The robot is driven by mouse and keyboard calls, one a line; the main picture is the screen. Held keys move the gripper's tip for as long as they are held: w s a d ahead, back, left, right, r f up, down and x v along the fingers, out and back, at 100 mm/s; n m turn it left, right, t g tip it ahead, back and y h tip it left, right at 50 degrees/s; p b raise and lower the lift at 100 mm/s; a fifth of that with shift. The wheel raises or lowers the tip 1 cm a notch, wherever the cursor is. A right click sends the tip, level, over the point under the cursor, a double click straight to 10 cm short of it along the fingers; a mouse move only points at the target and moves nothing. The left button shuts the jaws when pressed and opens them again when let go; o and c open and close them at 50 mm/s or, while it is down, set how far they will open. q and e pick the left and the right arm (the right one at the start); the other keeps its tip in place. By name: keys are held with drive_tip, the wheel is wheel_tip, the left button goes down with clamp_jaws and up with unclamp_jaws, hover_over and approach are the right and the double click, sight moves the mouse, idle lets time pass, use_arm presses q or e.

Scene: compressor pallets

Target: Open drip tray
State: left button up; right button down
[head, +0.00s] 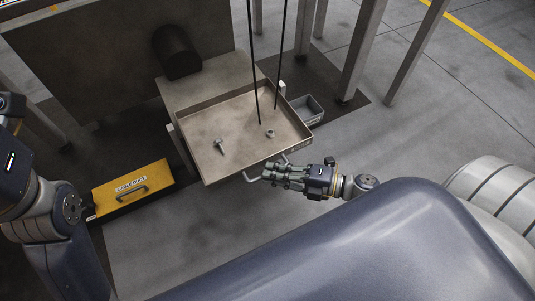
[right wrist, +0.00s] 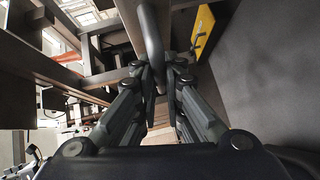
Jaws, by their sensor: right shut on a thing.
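The drip tray (head: 240,130) is a shallow beige metal tray in the middle of the head view, sticking out from under the machine. A bolt (head: 220,146) and a nut (head: 270,133) lie in it. Its bar handle (head: 250,179) is on the front edge and also shows as a grey bar in the right wrist view (right wrist: 152,40). My right gripper (head: 267,175) is shut on the handle; its fingers (right wrist: 168,75) are on both sides of the bar. My left arm shows at the left edge, but its gripper is not visible.
Two thin dark lines (head: 252,60) hang across the tray. Metal legs (head: 362,50) stand behind; floor to the right is clear.

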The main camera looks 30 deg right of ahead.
drive_tip(key=shift+s, duration=0.4)
drive_tip(key=c, duration=1.7)
unclamp_jaws()
drive_tip(key=v, duration=1.2)
